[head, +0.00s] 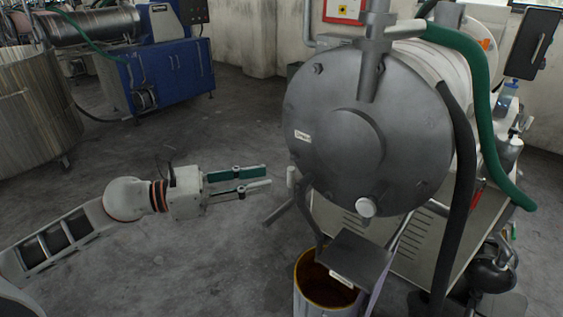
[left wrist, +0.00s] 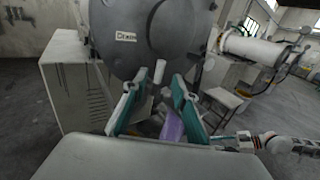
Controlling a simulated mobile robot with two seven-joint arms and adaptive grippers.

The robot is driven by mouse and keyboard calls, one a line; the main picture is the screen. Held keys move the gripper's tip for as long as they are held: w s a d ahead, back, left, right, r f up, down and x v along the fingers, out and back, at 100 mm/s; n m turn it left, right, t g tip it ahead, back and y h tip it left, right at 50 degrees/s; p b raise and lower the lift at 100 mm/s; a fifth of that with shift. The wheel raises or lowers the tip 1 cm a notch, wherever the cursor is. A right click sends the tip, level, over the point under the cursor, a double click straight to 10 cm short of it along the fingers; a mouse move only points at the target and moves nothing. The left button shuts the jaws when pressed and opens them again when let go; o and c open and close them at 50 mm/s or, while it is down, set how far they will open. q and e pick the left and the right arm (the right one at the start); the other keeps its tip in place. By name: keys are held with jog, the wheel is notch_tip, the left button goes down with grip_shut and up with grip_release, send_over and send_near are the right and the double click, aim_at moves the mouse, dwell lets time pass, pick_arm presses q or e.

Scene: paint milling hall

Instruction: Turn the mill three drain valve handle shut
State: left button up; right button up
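I cannot tell which part is the drain valve handle. My left gripper (head: 268,183) is open and empty, left of the knob and apart from it. Its teal fingers (left wrist: 160,100) point at the drum's underside in the left wrist view. My right gripper (left wrist: 221,138) shows small there, its opening unclear.
A yellow-rimmed bucket (head: 298,277) stands below the drum, under a dark plate (head: 352,257). A black hose (head: 462,180) and a green hose (head: 482,100) hang at the right. A blue machine (head: 170,75) stands at the back left. Open floor lies around my left arm.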

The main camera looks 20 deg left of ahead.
aim_at(291, 189)
pick_arm(q)
jog(key=p+x, duration=0.2)
jog(key=x, duration=0.5)
jog(key=shift+w+d+r+p, duration=0.15)
jog(key=shift+d+p, duration=0.1)
jog(key=shift+p, duration=0.15)
jog(key=shift+w+d, duration=0.1)
pick_arm(e)
jog(key=shift+s+a+r, duration=0.15)
jog(key=shift+s+r, duration=0.05)
jog(key=shift+r, duration=0.2)
jog(key=shift+s+a+r, duration=0.15)
jog(key=shift+r, duration=0.25)
pick_arm(q)
jog(key=shift+c, duration=0.4)
grip_shut()
